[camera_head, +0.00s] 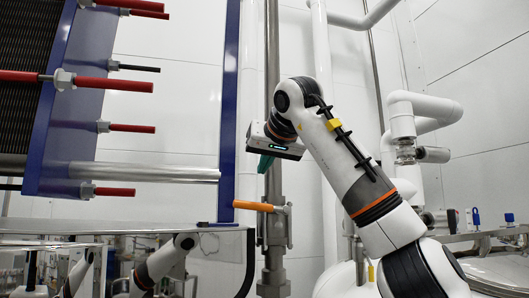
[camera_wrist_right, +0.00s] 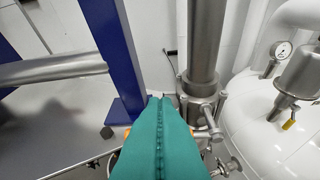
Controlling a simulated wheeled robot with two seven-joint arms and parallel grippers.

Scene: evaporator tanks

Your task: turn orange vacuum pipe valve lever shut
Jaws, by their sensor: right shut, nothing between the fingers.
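The orange lever (camera_head: 253,206) sticks out to the left, about level, from a steel valve (camera_head: 275,225) on the vertical vacuum pipe (camera_head: 272,60). My right gripper (camera_head: 263,170) is above the lever, with its teal fingers pointing down and clear space between them in the head view. In the right wrist view the shut, empty fingers (camera_wrist_right: 160,100) cover most of the lever; small orange bits show on both sides. The valve body (camera_wrist_right: 203,92) is just right of the fingertips there. My left gripper is not in view.
A blue frame post (camera_head: 229,110) stands left of the pipe, and red-capped rods (camera_head: 115,84) jut out farther left. A white pipe (camera_head: 325,120) runs behind my right arm. A shiny steel panel (camera_head: 130,240) below reflects the arms. A white tank (camera_wrist_right: 275,125) stands right.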

